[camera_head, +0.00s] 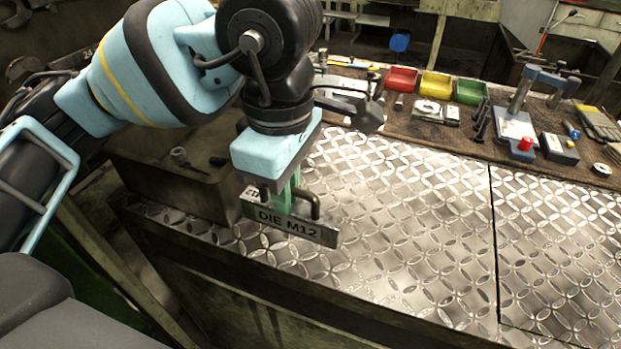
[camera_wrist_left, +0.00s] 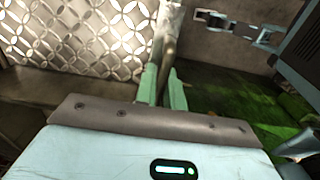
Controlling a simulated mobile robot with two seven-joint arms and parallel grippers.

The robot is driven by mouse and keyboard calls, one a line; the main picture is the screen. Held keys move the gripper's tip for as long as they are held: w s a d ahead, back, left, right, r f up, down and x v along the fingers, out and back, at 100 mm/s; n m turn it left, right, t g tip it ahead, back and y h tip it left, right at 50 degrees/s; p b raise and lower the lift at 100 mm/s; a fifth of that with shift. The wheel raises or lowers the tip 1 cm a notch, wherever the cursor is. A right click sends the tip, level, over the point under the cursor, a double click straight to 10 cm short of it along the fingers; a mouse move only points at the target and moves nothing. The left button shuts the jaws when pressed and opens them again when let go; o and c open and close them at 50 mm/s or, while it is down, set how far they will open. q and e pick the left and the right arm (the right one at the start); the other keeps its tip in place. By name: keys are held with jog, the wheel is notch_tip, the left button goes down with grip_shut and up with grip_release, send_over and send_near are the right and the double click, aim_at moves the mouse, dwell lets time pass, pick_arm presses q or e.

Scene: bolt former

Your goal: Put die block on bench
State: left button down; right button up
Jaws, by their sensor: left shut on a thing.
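The die block (camera_head: 288,222), a grey bar marked "DIE M12" with a dark raised handle, hangs from my left gripper (camera_head: 285,200) at the left end of the bench. The green fingers are shut on its handle. The block looks close over the bench's front-left edge; I cannot tell whether it touches. In the left wrist view my left gripper (camera_wrist_left: 163,88) shows its green fingers around the handle, and most of the block is hidden. The bench (camera_head: 420,220) has a bright diamond-plate top. My right gripper is not in view.
The plate in front of the block is clear. At the back, a brown mat holds red (camera_head: 401,79), yellow (camera_head: 436,84) and green (camera_head: 470,91) bins, and a small press (camera_head: 520,125) with a red knob. A dark box (camera_head: 185,180) stands at the bench's left end.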

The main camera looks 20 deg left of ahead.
pick_arm(q)
jog(key=shift+s+f+b, duration=0.15)
jog(key=shift+f+b, duration=0.05)
jog(key=shift+f, duration=0.55)
jog(key=shift+s+f+b, duration=0.1)
jog(key=shift+f+b, duration=0.05)
jog(key=shift+f, duration=0.6)
jog(key=w+a+f, duration=0.1)
jog(key=w, duration=1.4)
jog(key=shift+w+a+f+p, duration=0.15)
jog(key=shift+w+p, duration=0.05)
jog(key=shift+p, duration=0.2)
jog(key=shift+w+f, duration=0.15)
jog(key=shift+f, duration=0.75)
jog(key=shift+w+f, duration=0.15)
jog(key=shift+f, duration=0.7)
jog(key=shift+f, duration=0.15)
jog(key=c, duration=1.5)
grip_release()
jog(key=shift+s+f, duration=0.1)
